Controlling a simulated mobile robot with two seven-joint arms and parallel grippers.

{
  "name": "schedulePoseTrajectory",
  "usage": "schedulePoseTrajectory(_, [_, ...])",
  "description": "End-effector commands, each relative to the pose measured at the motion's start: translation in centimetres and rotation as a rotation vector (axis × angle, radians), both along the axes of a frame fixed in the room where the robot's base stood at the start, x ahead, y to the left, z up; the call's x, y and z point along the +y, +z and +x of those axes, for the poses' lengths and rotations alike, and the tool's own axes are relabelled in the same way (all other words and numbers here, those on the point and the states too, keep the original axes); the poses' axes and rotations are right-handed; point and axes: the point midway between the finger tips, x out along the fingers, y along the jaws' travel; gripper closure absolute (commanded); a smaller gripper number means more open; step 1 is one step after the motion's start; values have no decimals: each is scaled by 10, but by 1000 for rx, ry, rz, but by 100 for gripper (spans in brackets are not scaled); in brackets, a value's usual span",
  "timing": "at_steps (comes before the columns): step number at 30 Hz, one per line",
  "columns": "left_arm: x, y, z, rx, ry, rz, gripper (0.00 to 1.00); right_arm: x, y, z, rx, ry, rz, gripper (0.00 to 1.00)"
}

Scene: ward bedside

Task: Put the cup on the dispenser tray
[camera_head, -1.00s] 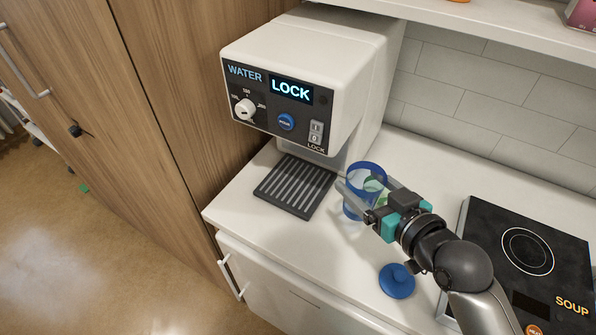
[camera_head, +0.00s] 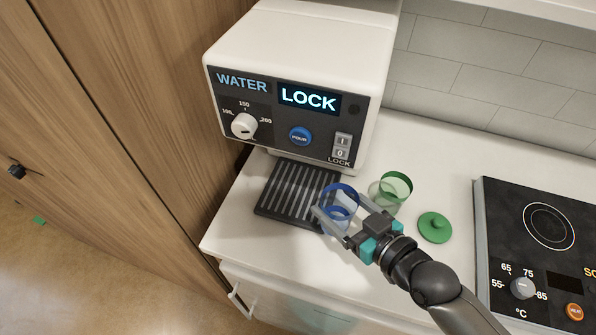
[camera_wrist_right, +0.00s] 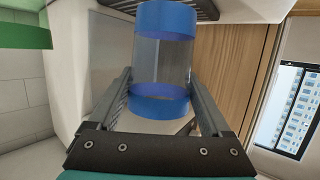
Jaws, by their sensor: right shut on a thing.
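The clear cup with blue bands (camera_head: 342,192) is between the fingers of my right gripper (camera_head: 333,226), which is shut on it. In the head view the cup overlaps the right edge of the dark ribbed dispenser tray (camera_head: 272,203); I cannot tell if it touches the tray. In the right wrist view the cup (camera_wrist_right: 163,62) stands between both fingers, with a slatted dark edge of the tray (camera_wrist_right: 205,8) beyond it. My left gripper is not in view.
The white water dispenser (camera_head: 300,45) overhangs the tray and its display reads LOCK. A clear green-banded cup (camera_head: 391,189) stands right of the held cup, with a green lid (camera_head: 435,227) near it. A black hotplate (camera_head: 545,250) is at the right.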

Motion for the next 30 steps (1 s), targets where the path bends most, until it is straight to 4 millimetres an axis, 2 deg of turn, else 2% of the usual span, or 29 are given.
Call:
schedulePoseTrajectory(1, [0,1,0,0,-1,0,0,7,2,11,-4,-2,5,74])
schedulePoseTrajectory(9, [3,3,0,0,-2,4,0,43,2,62,-3,-1,3,74])
schedulePoseTrajectory(15, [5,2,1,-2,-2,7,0,63,1,90,0,1,2,74])
schedulePoseTrajectory(22, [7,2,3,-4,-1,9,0,74,1,106,-1,1,1,74])
schedulePoseTrajectory(27, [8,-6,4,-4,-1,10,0,73,-29,105,3,1,-3,74])
schedulePoseTrajectory(30, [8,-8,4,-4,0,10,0,72,-35,105,0,1,-2,74])
